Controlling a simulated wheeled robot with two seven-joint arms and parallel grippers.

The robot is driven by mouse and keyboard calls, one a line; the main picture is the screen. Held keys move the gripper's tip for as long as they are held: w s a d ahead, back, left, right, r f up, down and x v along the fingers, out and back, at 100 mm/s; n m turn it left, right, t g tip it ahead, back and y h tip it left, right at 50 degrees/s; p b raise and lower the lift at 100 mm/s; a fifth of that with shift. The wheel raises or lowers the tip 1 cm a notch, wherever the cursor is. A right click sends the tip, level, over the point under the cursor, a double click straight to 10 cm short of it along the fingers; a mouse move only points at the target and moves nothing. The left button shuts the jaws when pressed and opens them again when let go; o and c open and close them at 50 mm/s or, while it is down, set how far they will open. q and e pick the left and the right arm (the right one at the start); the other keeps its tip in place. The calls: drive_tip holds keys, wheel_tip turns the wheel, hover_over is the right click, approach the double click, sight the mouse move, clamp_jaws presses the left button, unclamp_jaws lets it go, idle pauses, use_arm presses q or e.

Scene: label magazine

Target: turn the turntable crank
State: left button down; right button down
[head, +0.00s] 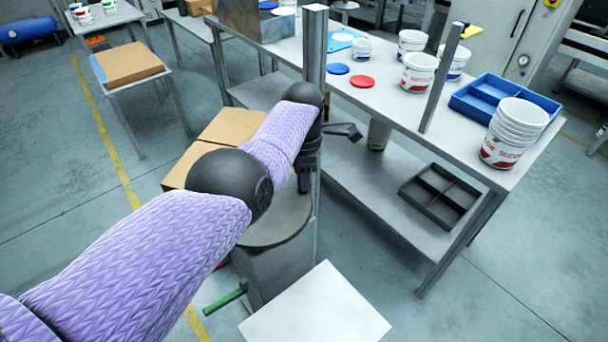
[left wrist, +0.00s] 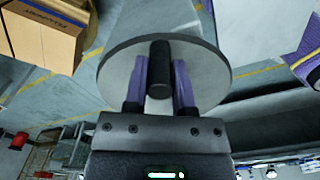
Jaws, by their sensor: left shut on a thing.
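The turntable is a grey round disc (head: 268,228) on a boxy grey pedestal (head: 280,270), partly hidden behind my left arm. In the left wrist view a grey disc with a dark rim (left wrist: 213,75) fills the middle. A black upright crank handle (left wrist: 160,62) stands in front of it. My left gripper (head: 304,185) is low over the far right side of the turntable. In the left wrist view its two purple fingers (left wrist: 160,80) are shut on the black handle, one on each side.
A long grey table (head: 450,130) with white tubs (head: 419,72), coloured lids (head: 361,81) and a blue tray (head: 478,98) stands right of the turntable. Cardboard boxes (head: 228,127) lie behind my arm. A green-gripped lever (head: 225,301) and a white panel (head: 315,312) are nearer.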

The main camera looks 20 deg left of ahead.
use_arm(q)
drive_tip(key=shift+c, duration=2.2)
unclamp_jaws()
wheel_tip(320, 180, up, 9)
drive_tip(key=p, duration=0.5)
drive_tip(key=shift+r, duration=0.5)
drive_tip(key=shift+a, duration=0.15)
